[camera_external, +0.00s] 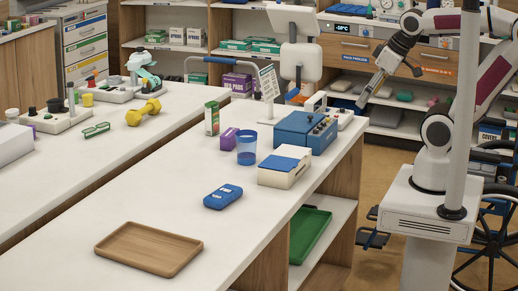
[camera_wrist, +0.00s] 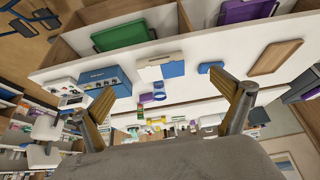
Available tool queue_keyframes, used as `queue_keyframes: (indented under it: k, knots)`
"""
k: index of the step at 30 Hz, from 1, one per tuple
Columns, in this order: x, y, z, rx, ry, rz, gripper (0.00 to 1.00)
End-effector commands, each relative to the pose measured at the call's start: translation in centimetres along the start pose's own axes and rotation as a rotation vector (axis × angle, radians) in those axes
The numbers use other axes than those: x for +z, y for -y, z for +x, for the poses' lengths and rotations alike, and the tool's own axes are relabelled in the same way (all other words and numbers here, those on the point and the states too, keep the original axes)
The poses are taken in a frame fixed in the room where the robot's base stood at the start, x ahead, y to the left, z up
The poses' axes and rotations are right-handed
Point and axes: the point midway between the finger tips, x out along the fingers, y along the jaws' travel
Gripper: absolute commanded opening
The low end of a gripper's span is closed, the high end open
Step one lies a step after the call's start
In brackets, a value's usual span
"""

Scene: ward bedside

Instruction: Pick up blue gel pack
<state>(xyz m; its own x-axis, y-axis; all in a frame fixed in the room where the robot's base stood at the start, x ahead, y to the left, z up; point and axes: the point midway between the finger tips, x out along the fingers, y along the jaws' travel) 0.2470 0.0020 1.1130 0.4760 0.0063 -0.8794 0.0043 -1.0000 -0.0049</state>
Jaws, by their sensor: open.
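The blue gel pack (camera_external: 223,197) lies flat on the white counter, between the wooden tray and the white box with a blue top. In the wrist view the gel pack (camera_wrist: 209,67) shows small and partly behind the tip of the right finger. My gripper (camera_external: 389,88) is raised well above and beyond the counter's right side, far from the pack. Its two fingers also show in the wrist view (camera_wrist: 166,84), spread wide with nothing between them.
A wooden tray (camera_external: 150,248) lies at the counter's near end. A white box with blue top (camera_external: 284,168), a blue cup (camera_external: 246,148), a purple box (camera_external: 229,138) and a blue device (camera_external: 303,132) stand beyond the pack. A pale pole (camera_external: 463,110) rises near my arm.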

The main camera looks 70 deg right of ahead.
Motion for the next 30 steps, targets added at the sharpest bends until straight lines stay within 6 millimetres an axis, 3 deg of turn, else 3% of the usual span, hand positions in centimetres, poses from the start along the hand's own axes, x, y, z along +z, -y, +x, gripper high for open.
queue_keyframes:
  k: [11,30]
  knots:
    - [-4.5,3.2,2.9,-0.083,-0.054,-0.015,1.0]
    - [-13.0,11.4,10.9,-0.219,-0.19,0.015,1.0]
